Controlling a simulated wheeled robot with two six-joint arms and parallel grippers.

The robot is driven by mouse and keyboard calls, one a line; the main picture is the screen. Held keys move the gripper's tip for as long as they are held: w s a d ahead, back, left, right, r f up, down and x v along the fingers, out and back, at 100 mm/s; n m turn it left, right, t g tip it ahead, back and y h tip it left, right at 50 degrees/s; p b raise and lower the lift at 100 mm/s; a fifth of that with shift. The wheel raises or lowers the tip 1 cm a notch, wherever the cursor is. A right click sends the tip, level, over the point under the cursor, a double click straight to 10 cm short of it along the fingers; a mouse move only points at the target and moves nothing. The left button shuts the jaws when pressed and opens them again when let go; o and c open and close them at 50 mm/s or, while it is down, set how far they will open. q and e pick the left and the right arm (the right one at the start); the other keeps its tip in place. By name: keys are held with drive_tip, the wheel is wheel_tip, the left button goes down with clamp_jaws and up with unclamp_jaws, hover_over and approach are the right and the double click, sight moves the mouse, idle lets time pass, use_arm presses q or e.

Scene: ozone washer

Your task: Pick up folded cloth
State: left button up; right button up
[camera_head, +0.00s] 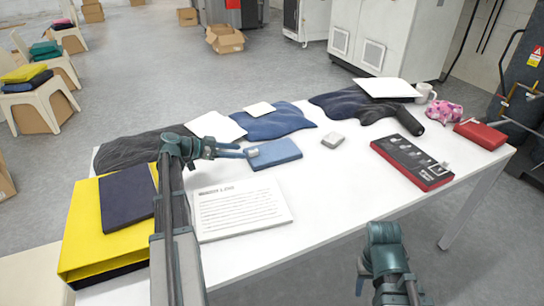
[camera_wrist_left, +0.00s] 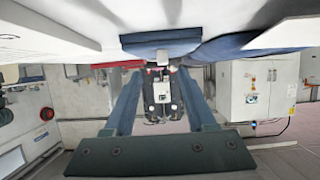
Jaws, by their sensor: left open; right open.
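A blue folded cloth (camera_head: 277,156) lies flat on the white table, near the middle of its left half. It also shows at the top of the left wrist view (camera_wrist_left: 160,37), where the picture looks upside down. My left gripper (camera_head: 246,152) is open, its fingers pointing at the cloth's left edge. Its fingers stand apart in the left wrist view (camera_wrist_left: 161,72), with no cloth between them. A dark navy folded cloth (camera_head: 127,197) rests on a yellow box (camera_head: 93,230) at the left. My right gripper (camera_head: 363,272) is open and empty beyond the table's front edge.
A printed sheet (camera_head: 240,209) lies in front. Crumpled blue cloth (camera_head: 275,123) lies behind. A black-and-red panel (camera_head: 411,162) is at right. The table's (camera_head: 330,190) middle is clear.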

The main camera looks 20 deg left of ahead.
sight(248, 157)
use_arm(q)
drive_tip(key=shift+w, duration=0.1)
drive_tip(key=b+x, duration=0.1)
drive_tip(key=x, duration=0.1)
drive_tip(key=b+x, duration=0.1)
drive_tip(key=x, duration=0.1)
drive_tip(key=shift+w+a+f, duration=0.15)
drive_tip(key=shift+f, duration=0.2)
drive_tip(key=shift+w+d+f, duration=0.1)
drive_tip(key=shift+w+d, duration=0.25)
drive_tip(key=shift+c, duration=0.2)
clamp_jaws()
